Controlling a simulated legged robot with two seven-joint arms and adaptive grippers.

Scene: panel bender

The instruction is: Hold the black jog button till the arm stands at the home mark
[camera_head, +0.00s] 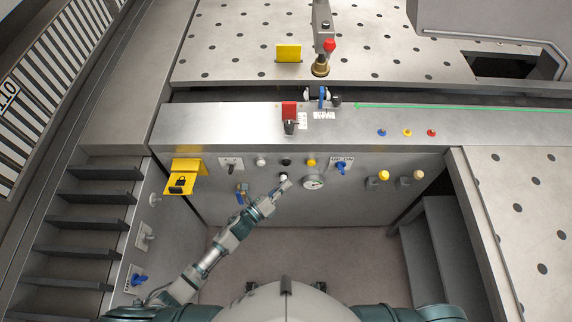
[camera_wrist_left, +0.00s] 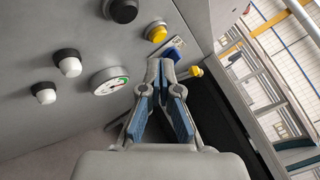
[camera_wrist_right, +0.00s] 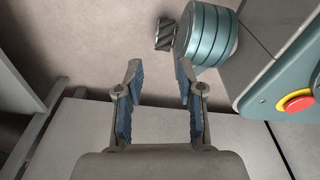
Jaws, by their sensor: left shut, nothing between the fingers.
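The black jog button (camera_head: 286,161) is on the front panel between a white and a yellow button. It also shows at the top of the left wrist view (camera_wrist_left: 123,10). My left gripper (camera_head: 284,184) is shut and empty, in front of the panel just below the black button in the head view; contact with the panel cannot be told. The machine's arm (camera_head: 322,20), with a red ball and brass tip, hangs over the perforated table near a yellow plate (camera_head: 288,52). I cannot tell which mark is home. My right gripper (camera_wrist_right: 157,75) is open and empty, outside the head view.
A gauge (camera_head: 312,182), a yellow button (camera_head: 311,162) and a blue lever (camera_head: 340,166) sit near the black button. A yellow lock bracket (camera_head: 185,177) juts out at the left. The floor (camera_head: 310,255) below the panel is clear.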

